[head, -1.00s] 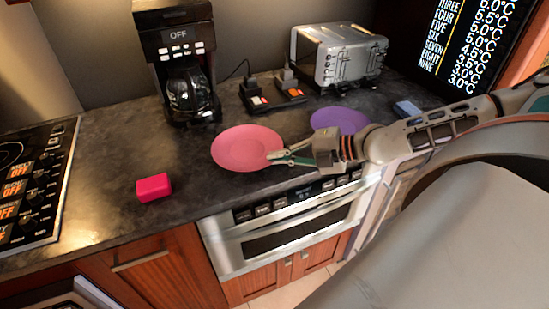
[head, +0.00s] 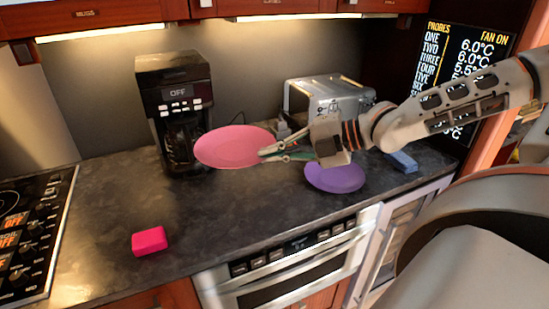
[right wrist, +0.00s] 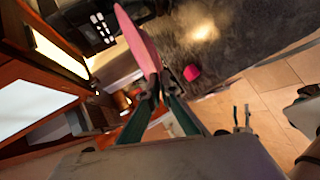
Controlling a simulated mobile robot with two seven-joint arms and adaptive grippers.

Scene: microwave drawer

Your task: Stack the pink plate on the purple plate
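The pink plate (head: 232,147) is held up above the counter in the head view, in front of the coffee maker. My right gripper (head: 268,153) is shut on its right rim. In the right wrist view the pink plate (right wrist: 140,42) shows nearly edge-on between the fingers (right wrist: 158,88). The purple plate (head: 335,178) lies flat on the counter, to the right of and lower than the pink plate, below my right gripper. My left gripper does not show in the head view; a gripper-like part (right wrist: 241,118) at the right of the right wrist view appears to be it, with its two fingers apart.
A coffee maker (head: 176,110) and a silver toaster (head: 325,97) stand at the back. A pink block (head: 149,241) lies at the front left, a blue block (head: 403,162) at the right. The stove (head: 30,225) is at far left. The middle counter (head: 215,215) is clear.

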